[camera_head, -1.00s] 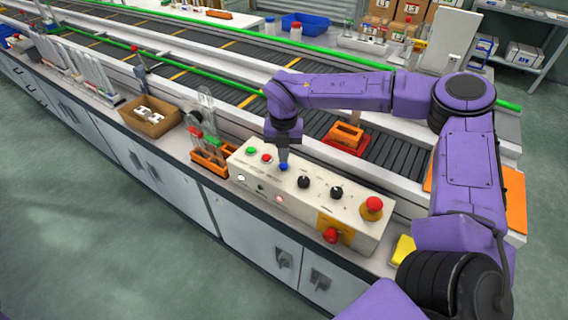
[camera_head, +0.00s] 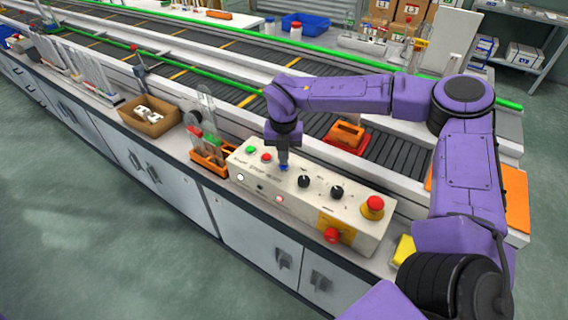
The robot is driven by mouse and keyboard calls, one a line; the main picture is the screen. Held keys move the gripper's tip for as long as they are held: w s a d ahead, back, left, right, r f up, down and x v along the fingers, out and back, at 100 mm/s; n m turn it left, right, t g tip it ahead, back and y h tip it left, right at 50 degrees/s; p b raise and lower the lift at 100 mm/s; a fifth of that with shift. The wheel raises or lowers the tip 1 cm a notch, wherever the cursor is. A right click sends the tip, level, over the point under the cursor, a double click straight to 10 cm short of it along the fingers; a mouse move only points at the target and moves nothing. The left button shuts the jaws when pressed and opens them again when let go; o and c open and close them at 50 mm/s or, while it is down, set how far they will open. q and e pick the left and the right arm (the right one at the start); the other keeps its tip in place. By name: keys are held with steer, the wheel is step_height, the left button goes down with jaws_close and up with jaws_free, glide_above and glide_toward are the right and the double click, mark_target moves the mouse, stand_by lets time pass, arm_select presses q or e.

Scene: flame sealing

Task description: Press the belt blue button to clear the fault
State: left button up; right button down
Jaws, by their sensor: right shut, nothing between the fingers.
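The white control box (camera_head: 352,231) stands on the counter in front of the conveyor belt. On its top are a green button (camera_head: 250,149), a red button (camera_head: 266,157), a blue button (camera_head: 283,168), two black knobs and a red emergency stop (camera_head: 374,203). My right gripper (camera_head: 283,161) points down with its fingers shut and empty, its tips right over the blue button. They seem to touch it, and they hide most of it. My left gripper is not in view.
An orange rack with tubes (camera_head: 211,157) stands left of the box. A cardboard box (camera_head: 150,124) with white parts is farther left. An orange tray (camera_head: 346,135) sits on the conveyor behind. A yellow item (camera_head: 403,250) lies at the box's right end.

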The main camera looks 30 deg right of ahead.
steer(key=shift+f, duration=0.3)
step_height(320, 180, up, 8)
steer(key=p, duration=0.6)
stand_by(0.6)
